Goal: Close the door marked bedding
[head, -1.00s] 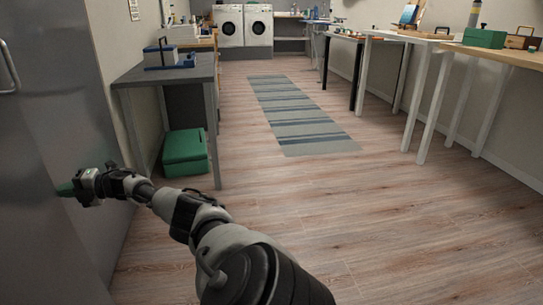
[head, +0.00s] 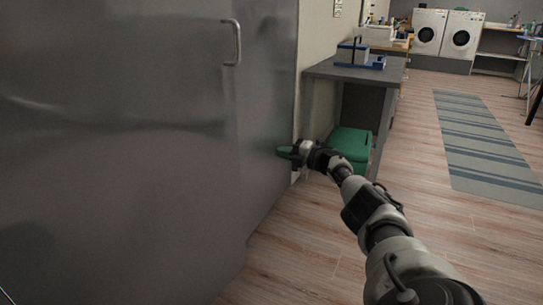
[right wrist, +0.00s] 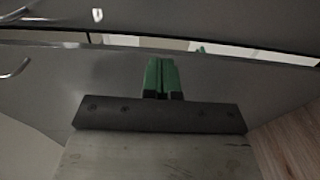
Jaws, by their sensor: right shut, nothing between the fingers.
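A tall grey metal cabinet front (head: 120,160) fills the left of the head view, with a bar handle (head: 236,42) near a vertical edge. No bedding marking is legible, so I cannot tell which panel is that door. My right gripper (head: 285,152) reaches from the right, its green fingers at the narrower grey panel (head: 262,120) right of the handle. The right wrist view shows the fingers (right wrist: 161,77) shut together and empty, in front of a grey panel (right wrist: 105,75); contact is unclear. A curved handle (right wrist: 16,69) shows at its left. My left gripper is not in view.
A grey table (head: 350,72) with a blue-edged item stands right of the cabinet, with a green box (head: 350,146) under it, close behind my right wrist. Washing machines (head: 445,33) stand far back. The wooden floor (head: 300,250) and striped rug (head: 485,145) are clear.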

